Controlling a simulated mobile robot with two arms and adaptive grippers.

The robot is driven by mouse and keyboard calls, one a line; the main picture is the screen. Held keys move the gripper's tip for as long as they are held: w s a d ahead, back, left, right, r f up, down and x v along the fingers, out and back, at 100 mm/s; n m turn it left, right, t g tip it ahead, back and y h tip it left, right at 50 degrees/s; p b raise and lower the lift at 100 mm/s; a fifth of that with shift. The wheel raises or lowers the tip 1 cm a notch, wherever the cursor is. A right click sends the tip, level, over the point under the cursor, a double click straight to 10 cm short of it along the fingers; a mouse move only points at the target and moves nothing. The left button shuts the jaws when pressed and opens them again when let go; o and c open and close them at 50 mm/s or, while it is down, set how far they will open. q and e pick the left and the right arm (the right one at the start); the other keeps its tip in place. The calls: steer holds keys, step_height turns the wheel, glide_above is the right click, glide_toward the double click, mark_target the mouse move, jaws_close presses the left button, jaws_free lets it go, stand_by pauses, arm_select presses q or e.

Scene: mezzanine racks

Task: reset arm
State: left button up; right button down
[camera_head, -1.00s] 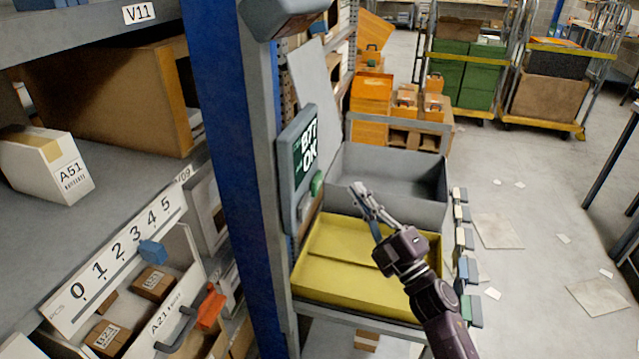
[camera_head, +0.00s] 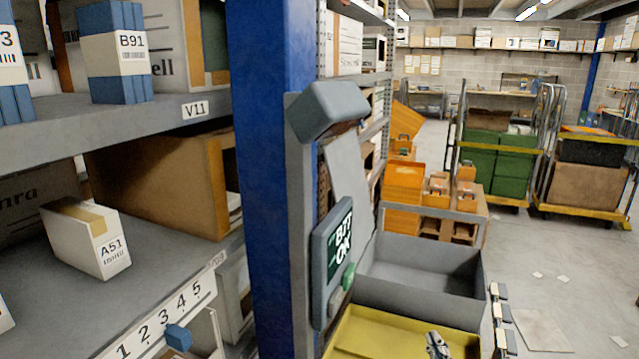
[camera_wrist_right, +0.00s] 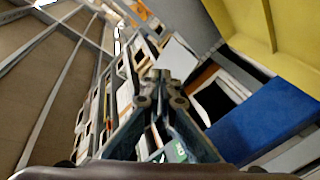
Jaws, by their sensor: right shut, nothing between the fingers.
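My right gripper (camera_head: 437,345) shows at the bottom edge of the head view, over the yellow tray (camera_head: 372,335). Only its finger end is in that view; the rest of the arm is cut off. In the right wrist view my right gripper (camera_wrist_right: 160,80) has its fingers together with nothing held. The yellow tray's underside or wall also shows at the top right of the wrist view (camera_wrist_right: 285,50). My left gripper is in neither view.
A blue post (camera_head: 262,180) stands left of the screen reading "BIT OK" (camera_head: 341,240). A grey bin (camera_head: 425,270) sits behind the yellow tray. Shelves hold a white A51 box (camera_head: 90,240). Loaded carts (camera_head: 495,165) stand behind; the right floor is fairly clear.

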steer(key=s+f+m+g, duration=0.5)
steer(key=s+f+g, duration=0.3)
steer(key=s+f, duration=0.55)
steer(key=s+a+f+g+y, duration=0.1)
steer(key=s+a+g, duration=0.15)
steer(key=s, duration=0.75)
steer(key=s+a+f+g, duration=0.2)
steer(key=s+g, duration=0.2)
steer(key=s, duration=0.6)
step_height(320, 180, down, 26)
steer(key=s, duration=0.1)
steer(key=s+d+f+g, duration=0.1)
steer(key=s+f, duration=0.7)
steer(key=s+d+f+g, duration=0.1)
steer(key=s+d+f, duration=0.1)
steer(key=s+f, duration=0.6)
steer(key=shift+s+d, duration=0.25)
steer(key=shift+s, duration=0.35)
